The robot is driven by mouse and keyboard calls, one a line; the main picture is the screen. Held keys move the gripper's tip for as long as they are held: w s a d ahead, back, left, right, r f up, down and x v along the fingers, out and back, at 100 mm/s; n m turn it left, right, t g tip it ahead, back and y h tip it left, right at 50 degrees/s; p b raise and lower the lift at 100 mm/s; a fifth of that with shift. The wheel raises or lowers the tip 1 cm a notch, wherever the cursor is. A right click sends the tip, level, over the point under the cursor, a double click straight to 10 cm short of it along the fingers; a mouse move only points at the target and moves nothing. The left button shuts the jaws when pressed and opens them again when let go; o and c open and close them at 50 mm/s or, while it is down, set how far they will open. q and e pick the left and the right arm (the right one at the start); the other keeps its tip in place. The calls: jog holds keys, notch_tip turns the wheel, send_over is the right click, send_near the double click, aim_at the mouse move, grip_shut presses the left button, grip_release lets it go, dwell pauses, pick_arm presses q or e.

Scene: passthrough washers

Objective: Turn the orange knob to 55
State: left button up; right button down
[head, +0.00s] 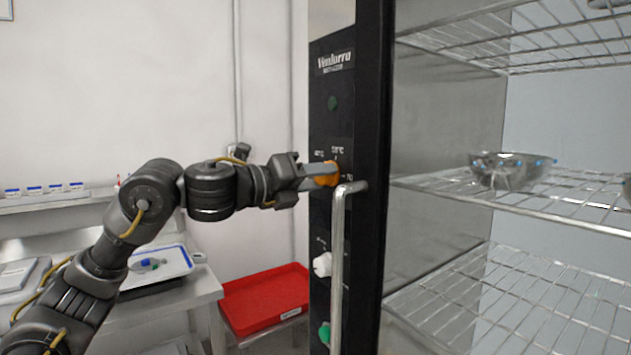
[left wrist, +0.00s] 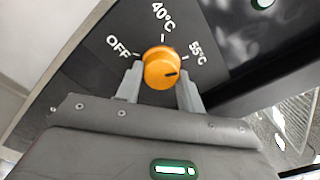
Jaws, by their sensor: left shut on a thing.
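The orange knob (head: 327,175) is on the black control panel of the cabinet in the head view. It also shows in the left wrist view (left wrist: 161,66), with OFF, 40°C and 55°C marks around it. Its dark pointer line lies on the right side of the knob, pointing right and slightly up, below the 55°C label. My left gripper (head: 318,176) is shut on the knob, with one finger on each side of it in the left wrist view (left wrist: 160,84). My right gripper is not in view.
A vertical metal handle (head: 338,270) stands close below and right of the knob. A white knob (head: 322,264) and a green knob (head: 324,333) sit lower on the panel. Wire shelves at right hold a metal bowl (head: 500,172). A red tray (head: 265,298) is lower left.

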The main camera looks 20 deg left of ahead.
pick_arm(q)
jog(key=shift+a+r, duration=0.1)
jog(key=shift+r, duration=0.15)
jog(key=o, duration=0.8)
jog(key=shift+o, duration=0.9)
jog(key=shift+w+f, duration=0.15)
jog(key=shift+f, duration=0.05)
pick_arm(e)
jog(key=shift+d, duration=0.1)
pick_arm(q)
jog(key=b+v, duration=0.3)
jog(key=v, duration=0.7)
jog(key=shift+s, duration=0.4)
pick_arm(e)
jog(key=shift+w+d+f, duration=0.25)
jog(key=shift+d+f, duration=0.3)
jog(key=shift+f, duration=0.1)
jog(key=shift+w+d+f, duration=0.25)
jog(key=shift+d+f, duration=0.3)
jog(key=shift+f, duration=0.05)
pick_arm(q)
jog(key=shift+a, duration=0.1)
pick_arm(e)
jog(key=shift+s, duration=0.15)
